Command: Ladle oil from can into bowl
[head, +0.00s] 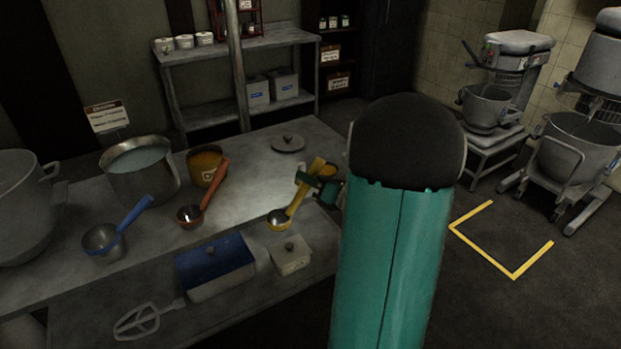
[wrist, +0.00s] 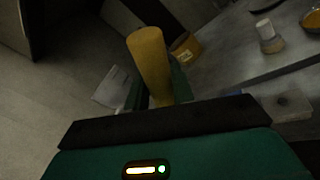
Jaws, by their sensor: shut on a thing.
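My gripper (head: 318,186) is shut on the handle of the yellow ladle (head: 298,203), at the table's right side. The yellow handle also stands between my fingers in the wrist view (wrist: 148,58). The ladle's metal cup (head: 279,221) hangs low on the left; I cannot tell whether it touches the table. An orange can with a label (head: 204,168) stands open left of my gripper, with a dark yellow content. A large metal pot (head: 140,178) with pale liquid stands left of it.
A blue-handled ladle (head: 103,241) and a red-handled ladle (head: 192,216) lie on the table. A blue box (head: 215,268) and a pale lidded box (head: 291,256) stand on the lower front surface, near a flat whisk-like tool (head: 138,321). A round lid (head: 288,144) lies behind.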

